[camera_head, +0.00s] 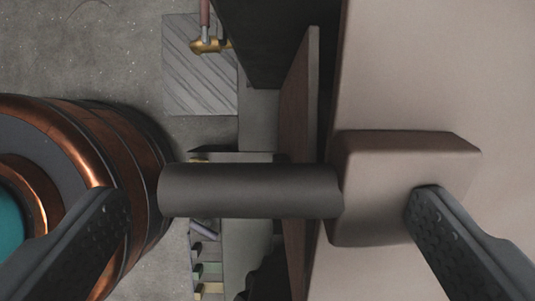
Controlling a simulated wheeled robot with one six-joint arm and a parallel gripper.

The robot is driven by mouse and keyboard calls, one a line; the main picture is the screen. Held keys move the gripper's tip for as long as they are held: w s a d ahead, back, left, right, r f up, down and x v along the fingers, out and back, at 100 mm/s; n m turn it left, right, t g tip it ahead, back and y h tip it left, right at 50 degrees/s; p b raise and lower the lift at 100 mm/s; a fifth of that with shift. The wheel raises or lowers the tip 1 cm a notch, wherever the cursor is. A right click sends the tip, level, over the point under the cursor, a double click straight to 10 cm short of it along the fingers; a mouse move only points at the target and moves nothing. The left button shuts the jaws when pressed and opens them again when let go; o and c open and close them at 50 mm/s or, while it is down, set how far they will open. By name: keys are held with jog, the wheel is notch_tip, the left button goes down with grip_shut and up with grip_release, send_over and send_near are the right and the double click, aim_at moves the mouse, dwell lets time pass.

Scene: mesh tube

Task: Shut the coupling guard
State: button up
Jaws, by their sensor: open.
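My gripper (270,193) is open, its two dark fingers wide apart at the lower left and lower right. A dark grey cylinder (240,190) lies crosswise between the fingertips; I cannot tell whether either finger touches it. Its right end meets a rounded beige-pink block (385,190) on a large panel of the same colour (440,80). The right fingertip overlaps the block in the picture. I cannot tell for sure which part is the coupling guard; the panel with the block and cylinder may be it. The panel's full outline and any hinge are out of view.
A copper and dark round body (130,150) with a teal centre fills the left, behind the left finger. A thin brown board (300,130) stands edge-on behind the cylinder. A striped grey plate (200,75) with a brass fitting (208,46) lies beyond on the concrete floor (80,50).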

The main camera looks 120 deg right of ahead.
jog(key=shift+w+a+f, duration=0.15)
jog(key=shift+a+f, duration=0.1)
jog(key=shift+f, duration=0.4)
jog(key=shift+c, duration=0.5)
jog(key=c, duration=1.3)
jog(key=shift+w+a+f, duration=0.1)
jog(key=shift+a+f, duration=0.05)
jog(key=shift+f, duration=0.15)
jog(key=shift+g+h, duration=0.4)
jog(key=shift+h, duration=0.2)
jog(key=x, duration=0.7)
jog(key=shift+w+a+f, duration=0.1)
jog(key=shift+a+f, duration=0.1)
jog(key=shift+f, duration=0.1)
jog(key=o, duration=1.4)
jog(key=shift+a, duration=0.1)
jog(key=shift+r, duration=0.1)
